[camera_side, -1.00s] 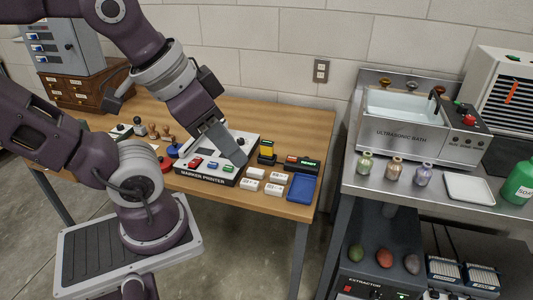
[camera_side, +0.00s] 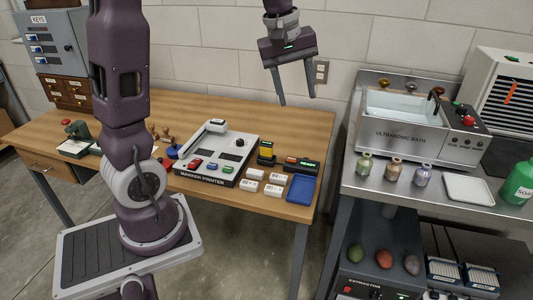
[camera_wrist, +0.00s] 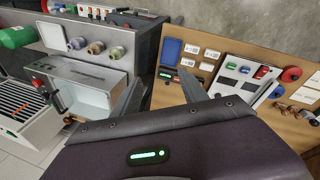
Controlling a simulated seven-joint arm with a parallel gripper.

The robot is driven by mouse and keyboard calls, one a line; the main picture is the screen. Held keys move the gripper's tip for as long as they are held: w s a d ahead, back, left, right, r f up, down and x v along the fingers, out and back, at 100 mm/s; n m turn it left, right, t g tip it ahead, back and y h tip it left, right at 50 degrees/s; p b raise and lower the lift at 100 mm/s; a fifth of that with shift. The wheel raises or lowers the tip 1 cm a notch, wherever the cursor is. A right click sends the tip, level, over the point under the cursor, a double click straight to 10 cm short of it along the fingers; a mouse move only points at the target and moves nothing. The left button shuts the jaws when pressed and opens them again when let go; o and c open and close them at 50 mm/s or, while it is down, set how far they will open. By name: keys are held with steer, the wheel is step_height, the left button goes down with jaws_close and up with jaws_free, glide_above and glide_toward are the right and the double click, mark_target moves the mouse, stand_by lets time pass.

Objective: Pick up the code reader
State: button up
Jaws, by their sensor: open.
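Two small dark devices stand at the right of the wooden table, and I cannot tell for sure which is the code reader. One is a black device with a green display and orange-red end (camera_side: 302,164), lying behind the blue tray; it also shows in the wrist view (camera_wrist: 168,76). The other is an upright black and yellow device (camera_side: 266,152) just left of it. My gripper (camera_side: 298,99) is open and empty, pointing down, high above the table's back right.
A marker printer (camera_side: 218,160) with a raised pale arm stands left of the devices. White labelled blocks (camera_side: 276,178) and a blue tray (camera_side: 301,189) lie in front. A steel bench with an ultrasonic bath (camera_side: 412,130) and small jars stands right, across a gap.

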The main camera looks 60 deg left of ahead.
steer(key=w+a+f+n+g, duration=0.1)
steer(key=w+a+f+n, duration=0.4)
steer(key=a, duration=0.3)
steer(key=n+g, duration=0.1)
steer(key=n, duration=0.4)
glide_toward(267, 143)
steer(key=w+d+r, duration=0.2)
steer(key=d+r, duration=0.1)
steer(key=d, duration=0.2)
steer(key=a+f+n, duration=0.1)
steer(key=a+f, duration=0.1)
steer(key=a+f+n, duration=0.1)
steer(key=f, duration=0.2)
steer(key=s+a+f+n+g, duration=0.1)
steer(key=a+f, duration=0.1)
steer(key=f, duration=0.1)
steer(key=shift+a+f, duration=0.15)
steer(key=shift+a, duration=0.15)
steer(key=f, duration=0.7)
steer(key=shift+s+d, duration=0.15)
steer(key=shift+d, duration=0.1)
steer(key=shift+r, duration=0.1)
jaws_close()
